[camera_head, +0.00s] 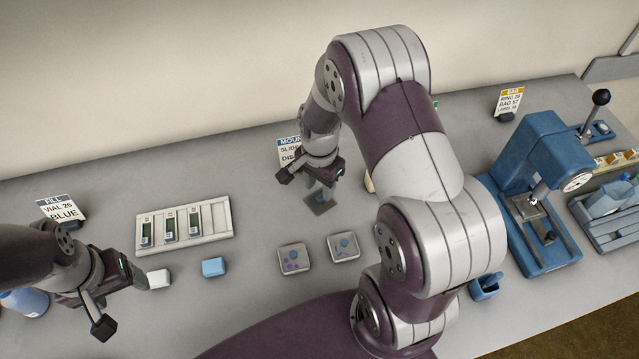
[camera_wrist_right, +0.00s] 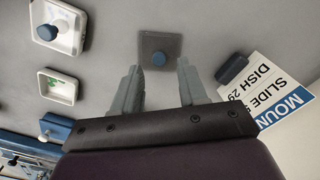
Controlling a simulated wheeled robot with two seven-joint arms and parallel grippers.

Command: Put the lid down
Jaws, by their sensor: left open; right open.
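The lid, a flat grey square with a round blue knob, shows in the wrist view (camera_wrist_right: 158,42) and in the head view (camera_head: 322,207). It appears to lie flat on the bench. My right gripper (camera_wrist_right: 157,85) is open and empty; in the wrist view the knob lies just beyond the gap between its fingers, with no finger touching it. In the head view the right gripper (camera_head: 311,177) is just above the lid and partly covers it. My left gripper (camera_head: 124,302) is open at the lower left, close to a white block (camera_head: 158,278).
Two square dishes (camera_head: 292,259) (camera_head: 344,247) stand in front of the lid. A pale square tray (camera_wrist_right: 62,90) is beside it, and a MOUNT sign (camera_wrist_right: 275,95) behind. A slide rack (camera_head: 215,218) and blue block (camera_head: 213,267) are left; a blue press (camera_head: 540,160) is right.

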